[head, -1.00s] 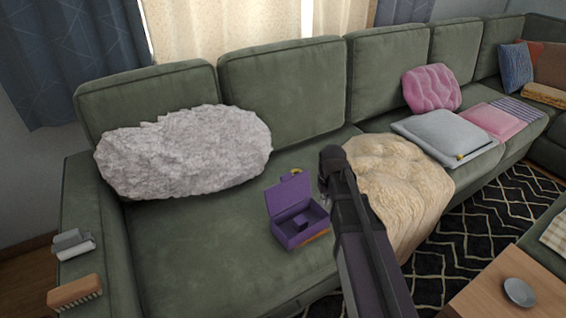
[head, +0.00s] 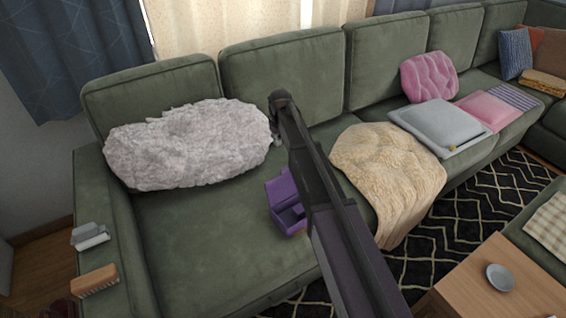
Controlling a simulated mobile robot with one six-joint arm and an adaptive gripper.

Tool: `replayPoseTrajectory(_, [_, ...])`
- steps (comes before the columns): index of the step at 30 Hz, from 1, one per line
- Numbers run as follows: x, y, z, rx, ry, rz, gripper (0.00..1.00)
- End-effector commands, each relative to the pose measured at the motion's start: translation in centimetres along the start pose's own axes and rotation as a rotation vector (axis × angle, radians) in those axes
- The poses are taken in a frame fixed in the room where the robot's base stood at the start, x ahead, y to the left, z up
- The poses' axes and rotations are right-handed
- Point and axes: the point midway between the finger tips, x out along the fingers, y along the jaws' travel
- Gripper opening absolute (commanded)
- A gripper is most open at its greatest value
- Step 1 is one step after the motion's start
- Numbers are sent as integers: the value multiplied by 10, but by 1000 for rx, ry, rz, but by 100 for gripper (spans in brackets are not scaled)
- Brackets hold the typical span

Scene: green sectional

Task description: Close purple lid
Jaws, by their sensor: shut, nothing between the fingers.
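The purple box (head: 289,219) sits on the green sofa seat, partly hidden behind my arm. Its purple lid (head: 280,189) stands open, raised at the back of the box. My gripper (head: 277,142) is small and dark at the far end of my arm. It is shut and empty, above and behind the lid in the picture, near the right end of the fluffy grey pillow. It appears apart from the lid.
The fluffy grey pillow (head: 188,146) leans on the backrest at left. A cream blanket (head: 388,165) drapes over the seat to the right. Brushes (head: 95,280) lie on the left armrest. A wooden table (head: 475,285) stands at lower right.

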Motion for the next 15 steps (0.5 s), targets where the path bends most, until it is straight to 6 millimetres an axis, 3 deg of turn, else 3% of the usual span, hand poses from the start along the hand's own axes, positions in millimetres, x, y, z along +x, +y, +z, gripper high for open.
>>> replayPoseTrajectory(15, [20,-1,0,0,0,0,0])
